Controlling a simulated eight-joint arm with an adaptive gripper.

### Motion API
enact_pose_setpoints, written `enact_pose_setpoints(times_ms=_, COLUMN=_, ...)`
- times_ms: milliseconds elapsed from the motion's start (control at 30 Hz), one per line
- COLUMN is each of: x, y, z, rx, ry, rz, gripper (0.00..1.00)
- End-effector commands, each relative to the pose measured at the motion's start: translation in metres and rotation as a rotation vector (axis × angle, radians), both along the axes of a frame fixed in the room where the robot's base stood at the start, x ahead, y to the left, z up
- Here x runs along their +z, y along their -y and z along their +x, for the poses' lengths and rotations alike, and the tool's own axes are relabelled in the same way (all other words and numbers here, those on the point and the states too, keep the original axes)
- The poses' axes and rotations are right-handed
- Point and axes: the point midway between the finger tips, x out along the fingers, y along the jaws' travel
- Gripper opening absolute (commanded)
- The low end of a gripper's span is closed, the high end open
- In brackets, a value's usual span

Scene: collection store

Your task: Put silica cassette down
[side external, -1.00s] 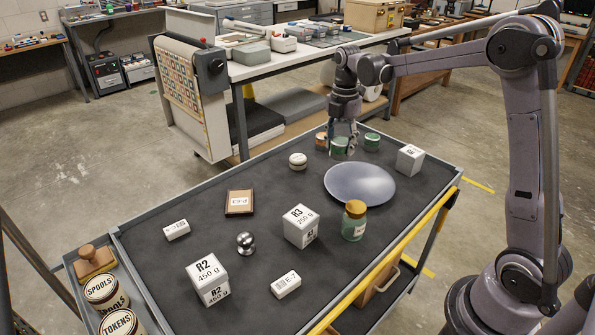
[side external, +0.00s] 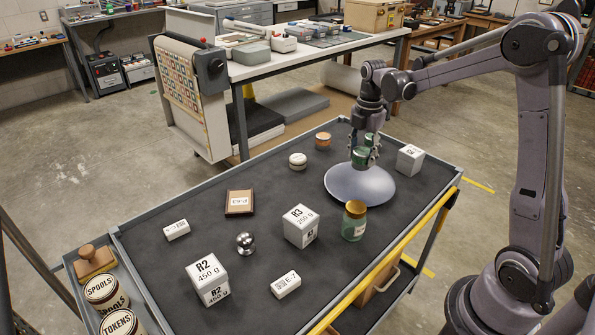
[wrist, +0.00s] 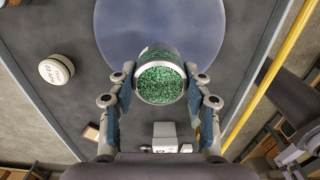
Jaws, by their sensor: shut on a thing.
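My gripper (side external: 364,152) is shut on a green silica cassette (side external: 360,158), a short round tin. In the wrist view its face shows green granules (wrist: 161,83) between the two fingers. The cassette is upright at the far part of the round grey-blue plate (side external: 360,187), which fills the upper middle of the wrist view (wrist: 115,28). I cannot tell whether the cassette touches the plate. Another green tin (side external: 371,139) shows partly behind my gripper.
An orange-lidded tin (side external: 323,140) and a white round tin (side external: 298,160) stand left of the plate. A small white box (side external: 410,158) is at its right, and a green jar (side external: 354,220) and the R3 box (side external: 300,226) in front. The dark cart top (side external: 200,205) has bare room at the left.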

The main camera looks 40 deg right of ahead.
Motion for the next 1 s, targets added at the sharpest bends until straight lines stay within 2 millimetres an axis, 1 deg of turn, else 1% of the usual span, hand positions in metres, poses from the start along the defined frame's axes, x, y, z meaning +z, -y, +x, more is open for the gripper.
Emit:
enact_pose_setpoints(times_ms=33, x=-0.006, y=-0.007, z=0.008, rx=0.003, ry=0.0, rz=0.0, gripper=0.16)
enact_pose_setpoints(times_ms=100, x=-0.012, y=-0.013, z=0.016, rx=0.003, ry=0.0, rz=0.0, gripper=0.16)
enact_pose_setpoints(times_ms=267, x=-0.021, y=-0.022, z=0.026, rx=0.001, ry=0.0, rz=0.0, gripper=0.16)
enact_pose_setpoints(times_ms=367, x=-0.026, y=-0.023, z=0.027, rx=-0.001, ry=0.0, rz=0.0, gripper=0.16)
enact_pose_setpoints(times_ms=500, x=-0.045, y=-0.023, z=0.027, rx=-0.001, ry=0.0, rz=0.0, gripper=0.16)
enact_pose_setpoints(times_ms=633, x=-0.059, y=-0.023, z=0.027, rx=-0.001, ry=0.0, rz=0.0, gripper=0.16)
enact_pose_setpoints(times_ms=733, x=-0.062, y=-0.023, z=0.027, rx=-0.001, ry=0.0, rz=0.0, gripper=0.16)
enact_pose_setpoints(times_ms=1000, x=-0.063, y=-0.023, z=0.027, rx=-0.001, ry=0.0, rz=0.0, gripper=0.16)
